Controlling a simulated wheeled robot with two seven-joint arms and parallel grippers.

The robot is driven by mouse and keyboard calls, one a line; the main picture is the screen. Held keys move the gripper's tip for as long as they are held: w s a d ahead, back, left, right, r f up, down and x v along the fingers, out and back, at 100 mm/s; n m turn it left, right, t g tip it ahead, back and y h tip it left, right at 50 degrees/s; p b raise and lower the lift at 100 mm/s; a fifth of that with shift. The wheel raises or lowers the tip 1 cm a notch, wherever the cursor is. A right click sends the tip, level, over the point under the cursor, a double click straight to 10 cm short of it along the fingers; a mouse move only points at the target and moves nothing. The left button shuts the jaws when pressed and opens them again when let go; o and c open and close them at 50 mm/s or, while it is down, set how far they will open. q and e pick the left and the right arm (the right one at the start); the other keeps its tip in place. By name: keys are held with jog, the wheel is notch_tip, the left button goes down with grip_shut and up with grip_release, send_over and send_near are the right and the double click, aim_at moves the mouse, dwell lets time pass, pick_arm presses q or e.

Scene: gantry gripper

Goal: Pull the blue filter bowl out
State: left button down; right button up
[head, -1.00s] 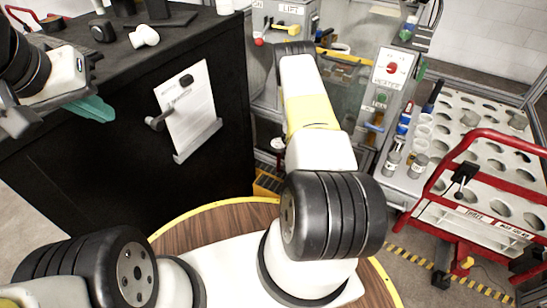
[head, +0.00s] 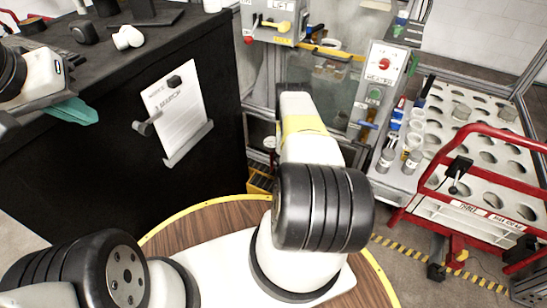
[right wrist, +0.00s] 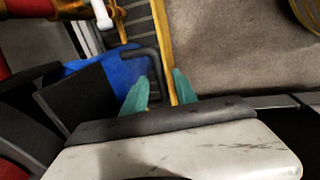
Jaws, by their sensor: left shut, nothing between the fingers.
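A blue surface (right wrist: 125,68) shows in the right wrist view, left of and beyond the fingers, partly covered by a dark flat panel. It may be the blue filter bowl, but its shape is too hidden to tell. My right gripper (right wrist: 161,78) has its two teal fingers apart with nothing seen held between them. A yellow bar passes behind the gap. In the head view my right arm hides this gripper. My left gripper (head: 72,110) is shut and empty, in front of the black cabinet at the left.
A black cabinet (head: 90,150) with a hanging paper sheet fills the left. A machine with a lift panel (head: 270,22) and a heater panel (head: 380,70) stands ahead. A red-framed cart (head: 480,135) is at the right.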

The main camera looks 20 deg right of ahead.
grip_shut()
dwell(1.4)
